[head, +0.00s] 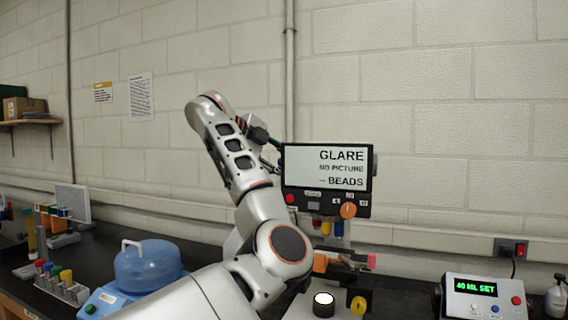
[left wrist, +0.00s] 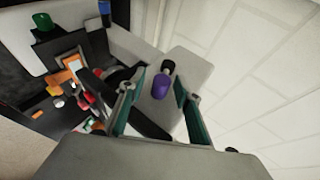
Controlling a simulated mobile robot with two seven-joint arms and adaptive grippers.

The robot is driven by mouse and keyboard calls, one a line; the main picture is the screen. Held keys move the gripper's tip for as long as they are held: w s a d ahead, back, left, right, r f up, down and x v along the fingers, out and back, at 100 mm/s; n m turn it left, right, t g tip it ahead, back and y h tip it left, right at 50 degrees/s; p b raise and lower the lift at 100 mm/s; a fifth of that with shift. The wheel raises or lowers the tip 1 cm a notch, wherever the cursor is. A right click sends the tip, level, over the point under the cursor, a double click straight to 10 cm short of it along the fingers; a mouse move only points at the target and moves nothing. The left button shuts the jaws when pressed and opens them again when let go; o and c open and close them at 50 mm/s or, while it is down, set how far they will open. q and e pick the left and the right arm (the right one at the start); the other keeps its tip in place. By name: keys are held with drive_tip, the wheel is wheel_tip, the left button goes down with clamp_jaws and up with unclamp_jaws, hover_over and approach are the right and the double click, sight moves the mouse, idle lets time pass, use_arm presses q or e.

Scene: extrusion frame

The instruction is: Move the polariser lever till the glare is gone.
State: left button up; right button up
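The display (head: 326,168) stands at the middle in the head view and reads "GLARE", "NO PICTURE" and "BEADS". In the left wrist view a small lever with a purple knob (left wrist: 161,86) sticks out of a light grey housing (left wrist: 187,68); it looks like the polariser lever. My left gripper (left wrist: 160,80) is open with one finger on each side of the purple knob, and gaps show on both sides. My right gripper is not in view.
Below the display are an orange knob (head: 348,210) and a white-topped black cylinder (head: 324,304). A blue jug (head: 148,266) stands left, and a box reading "40 ML SET" (head: 484,297) stands right. The wall (head: 460,120) is close behind.

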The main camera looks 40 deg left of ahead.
use_arm(q)
drive_tip(key=v, duration=1.2)
idle(0.7)
